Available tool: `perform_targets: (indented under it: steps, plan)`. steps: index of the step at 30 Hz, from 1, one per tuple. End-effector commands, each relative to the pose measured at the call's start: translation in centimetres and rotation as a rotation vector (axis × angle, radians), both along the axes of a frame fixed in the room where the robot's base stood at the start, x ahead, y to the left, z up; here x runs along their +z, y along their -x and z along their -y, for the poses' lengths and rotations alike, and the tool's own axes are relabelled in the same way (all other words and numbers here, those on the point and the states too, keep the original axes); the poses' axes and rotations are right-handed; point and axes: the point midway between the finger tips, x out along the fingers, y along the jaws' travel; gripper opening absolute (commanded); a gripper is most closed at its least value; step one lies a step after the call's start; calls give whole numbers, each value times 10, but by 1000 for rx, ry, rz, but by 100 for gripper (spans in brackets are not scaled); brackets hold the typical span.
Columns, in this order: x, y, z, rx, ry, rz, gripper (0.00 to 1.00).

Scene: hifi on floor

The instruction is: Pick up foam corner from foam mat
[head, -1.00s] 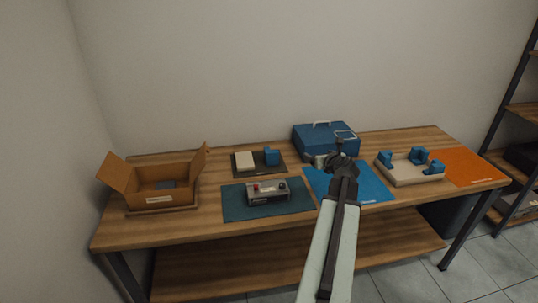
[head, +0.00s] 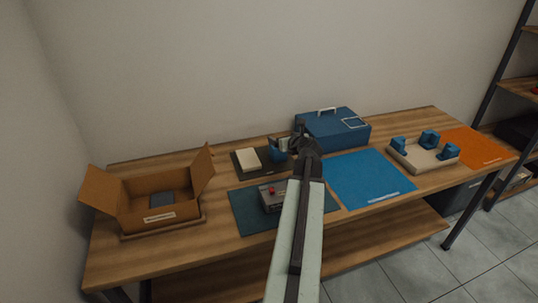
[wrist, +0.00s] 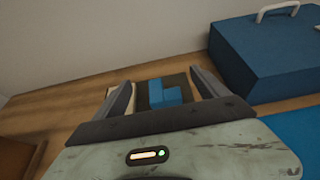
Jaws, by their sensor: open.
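The blue foam corner (head: 278,150) sits on the dark foam mat (head: 237,166) at the back middle of the bench, partly hidden by my gripper in the head view. In the wrist view the foam corner (wrist: 164,95) shows as a stepped blue block between my fingers and beyond them, on the dark mat (wrist: 176,80). My gripper (wrist: 165,88) is open and empty. In the head view my gripper (head: 290,145) is over the right side of the mat, near the foam corner. I cannot tell whether a finger touches it.
A cream block (head: 248,160) lies on the mat's left part. A blue case (head: 335,130) stands close on the right. A grey device with a red button (head: 272,196) is in front. An open carton (head: 155,200) is left; a tray with blue corners (head: 425,158) is right.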

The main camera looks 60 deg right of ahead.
Motion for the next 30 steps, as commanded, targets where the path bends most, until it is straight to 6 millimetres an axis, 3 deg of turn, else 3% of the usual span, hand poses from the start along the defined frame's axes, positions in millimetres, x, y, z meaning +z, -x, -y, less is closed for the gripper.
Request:
perform_targets:
  steps: [1, 3, 12, 19, 30]
  plan:
    - [-15, 2, 1, -3, 0, 0, 84]
    - [-25, 4, 2, -6, 0, 0, 84]
    - [-61, 7, 4, -11, 0, 0, 84]
    - [-63, 6, 5, -11, 0, 0, 84]
    - [-75, -15, 20, -10, -1, 1, 84]
